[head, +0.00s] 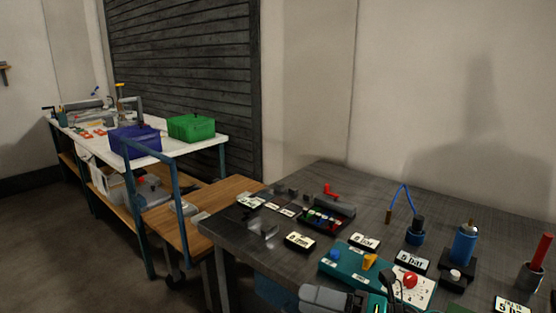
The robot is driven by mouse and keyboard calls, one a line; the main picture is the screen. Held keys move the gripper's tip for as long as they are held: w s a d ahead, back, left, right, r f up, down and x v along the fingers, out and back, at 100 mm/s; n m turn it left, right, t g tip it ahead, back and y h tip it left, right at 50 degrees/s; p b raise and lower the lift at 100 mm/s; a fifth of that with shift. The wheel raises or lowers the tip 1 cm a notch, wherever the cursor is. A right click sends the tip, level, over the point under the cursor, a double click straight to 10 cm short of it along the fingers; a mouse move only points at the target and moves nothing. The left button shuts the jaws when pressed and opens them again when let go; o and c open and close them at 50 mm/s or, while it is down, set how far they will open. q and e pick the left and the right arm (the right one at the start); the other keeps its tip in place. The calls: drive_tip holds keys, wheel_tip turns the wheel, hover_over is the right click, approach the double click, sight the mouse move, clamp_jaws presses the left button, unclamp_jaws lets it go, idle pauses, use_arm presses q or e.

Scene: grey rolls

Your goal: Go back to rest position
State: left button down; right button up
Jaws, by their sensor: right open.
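My right gripper (372,300) shows at the bottom edge, low in front of the teal box (345,262) on the dark workbench (460,205). It is open, and I see nothing held in it. Part of it is cut off by the frame edge, and its fingers are hard to make out against the dark parts there. My left gripper is not in view. Grey roll-like cylinders (84,104) lie on the white cart top at the far left.
The workbench holds label plates (300,240), a tray of coloured pieces (328,214), a blue bottle (464,243) and a red-handled tool (541,252). A blue crate (134,143) and a green crate (191,127) stand on the cart. Open floor (60,240) lies at left.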

drive_tip(key=s+d+f+m+t+h, duration=0.1)
drive_tip(key=s+d+f+m+h, duration=0.2)
drive_tip(key=m, duration=0.8)
drive_tip(key=s+d+f+m+t+h+p, duration=0.1)
drive_tip(key=s+d+f+m+h, duration=0.3)
drive_tip(key=f+m, duration=0.6)
drive_tip(key=s+d+f+m+t+h+p, duration=0.1)
drive_tip(key=s+d+f+m+h, duration=0.3)
drive_tip(key=m, duration=0.9)
drive_tip(key=s+f+t+h, duration=0.1)
drive_tip(key=s+f+h, duration=0.2)
drive_tip(key=h, duration=0.1)
drive_tip(key=shift+s+f+t+h, duration=0.2)
drive_tip(key=shift+s+t+h, duration=0.15)
drive_tip(key=shift+t+h, duration=0.05)
